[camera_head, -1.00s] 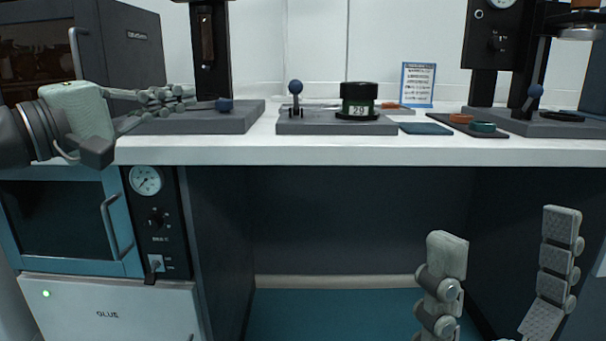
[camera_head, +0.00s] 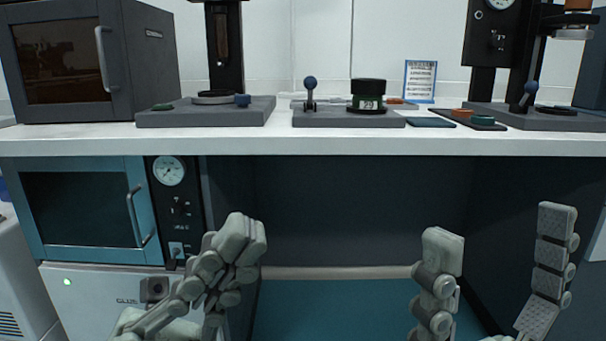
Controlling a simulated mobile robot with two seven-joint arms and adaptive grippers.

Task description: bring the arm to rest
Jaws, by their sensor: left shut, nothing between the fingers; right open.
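My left gripper (camera_head: 243,238) is low in front of the table, left of the middle, its fingers together and pointing up with nothing between them. It stands in front of the lower cabinet's right side and the dark space under the bench. My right gripper (camera_head: 495,245) is at the lower right with its two fingers wide apart and empty. Both grippers are below the white table top (camera_head: 300,146) and apart from it in the picture. The arms behind them are mostly cut off by the bottom edge.
On the table are a dark oven (camera_head: 62,60), a grey press base (camera_head: 205,115), a blue-knobbed lever (camera_head: 310,84), a black-green container (camera_head: 368,95), a small sign (camera_head: 420,80) and a right-hand press (camera_head: 490,45). A teal oven (camera_head: 80,212) is below. The space between my grippers is clear.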

